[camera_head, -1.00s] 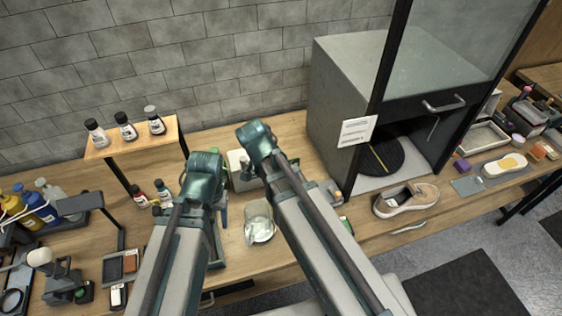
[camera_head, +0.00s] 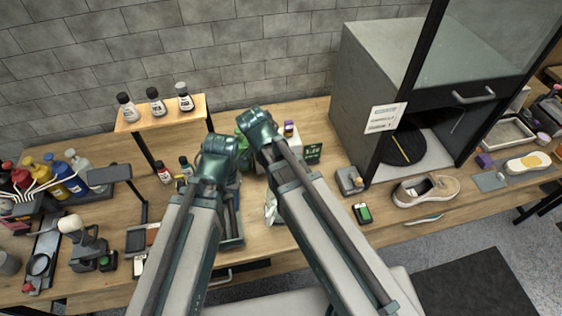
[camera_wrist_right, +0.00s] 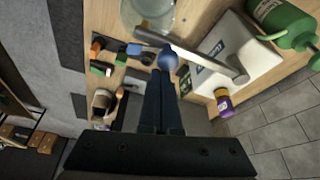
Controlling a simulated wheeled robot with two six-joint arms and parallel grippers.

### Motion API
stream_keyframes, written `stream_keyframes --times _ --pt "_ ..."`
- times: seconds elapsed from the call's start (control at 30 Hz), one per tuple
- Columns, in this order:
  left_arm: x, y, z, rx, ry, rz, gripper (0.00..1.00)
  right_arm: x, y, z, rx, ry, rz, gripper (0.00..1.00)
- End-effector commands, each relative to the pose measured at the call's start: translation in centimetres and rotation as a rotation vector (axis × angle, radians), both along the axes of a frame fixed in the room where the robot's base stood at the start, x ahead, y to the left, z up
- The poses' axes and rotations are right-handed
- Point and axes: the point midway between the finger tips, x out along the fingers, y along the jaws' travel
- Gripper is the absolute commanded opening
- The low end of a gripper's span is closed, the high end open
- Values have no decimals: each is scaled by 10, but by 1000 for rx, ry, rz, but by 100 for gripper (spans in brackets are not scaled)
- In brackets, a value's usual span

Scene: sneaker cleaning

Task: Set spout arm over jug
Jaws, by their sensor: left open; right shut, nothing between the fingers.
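The clear jug (camera_head: 270,208) stands on the bench, mostly behind my right arm in the head view. Its round rim (camera_wrist_right: 150,12) shows at the top of the right wrist view. The spout arm (camera_wrist_right: 205,58) is a grey metal bar with a blue knob (camera_wrist_right: 168,58). It runs above a white box (camera_wrist_right: 245,50), and its left end overlaps the jug's rim in that view. My right gripper (camera_wrist_right: 164,76) is shut and empty, its tips at or close to the knob; contact is unclear. My left gripper (camera_head: 236,172) is open, largely hidden by its arm.
A green bottle (camera_wrist_right: 288,24) and a purple-labelled bottle (camera_wrist_right: 223,100) stand close to the white box. A bottle shelf (camera_head: 165,122) is at the back left. A grey booth (camera_head: 365,90) and a sneaker (camera_head: 425,189) are to the right.

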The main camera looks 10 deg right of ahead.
Motion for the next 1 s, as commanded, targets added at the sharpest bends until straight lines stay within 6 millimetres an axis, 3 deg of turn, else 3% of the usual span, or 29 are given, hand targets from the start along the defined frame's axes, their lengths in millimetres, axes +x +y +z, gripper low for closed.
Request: stream_keyframes --times 0.57,0.87,0.9,1.0 --pt "0 0 0 0 0 0 57 -1 0 0 7 1 3 0" --pt "0 0 6 0 0 1 57 -4 -32 6 3 1 1 0" --pt "0 0 7 0 0 1 57 -4 -39 7 3 1 2 0" --pt "0 0 29 -1 0 5 57 -1 -30 29 2 0 8 0"
